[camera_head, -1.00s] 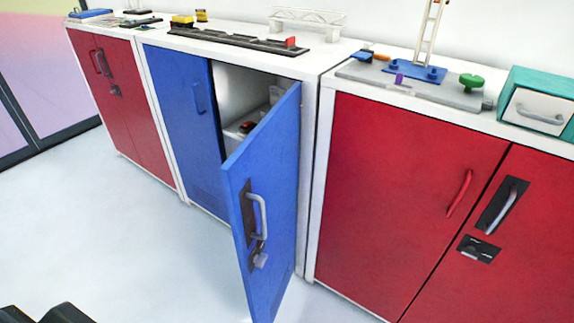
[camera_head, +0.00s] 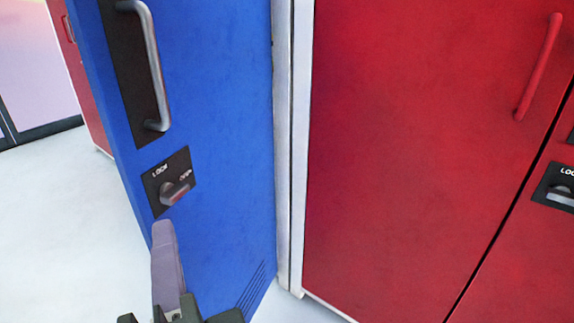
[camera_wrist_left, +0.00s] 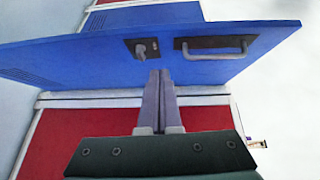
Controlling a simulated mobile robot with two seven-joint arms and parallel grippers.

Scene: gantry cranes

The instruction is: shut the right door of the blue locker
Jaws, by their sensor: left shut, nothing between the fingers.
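The right door (camera_head: 225,130) of the blue locker stands open, its outer face toward me in the head view. It carries a grey bar handle (camera_head: 152,65) and, below it, a lock plate with a knob (camera_head: 175,190). My left gripper (camera_head: 163,228) is shut and empty, its fingertips just below the lock plate in the picture. In the left wrist view the shut fingers (camera_wrist_left: 158,75) point at the door (camera_wrist_left: 90,58), close to the lock knob (camera_wrist_left: 145,49). I cannot tell whether they touch the door. My right gripper is out of view.
A red cabinet (camera_head: 400,150) with a red handle stands right of the door's hinge side. Another red cabinet (camera_head: 75,70) shows at the far left. The pale floor (camera_head: 60,220) left of the door is clear.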

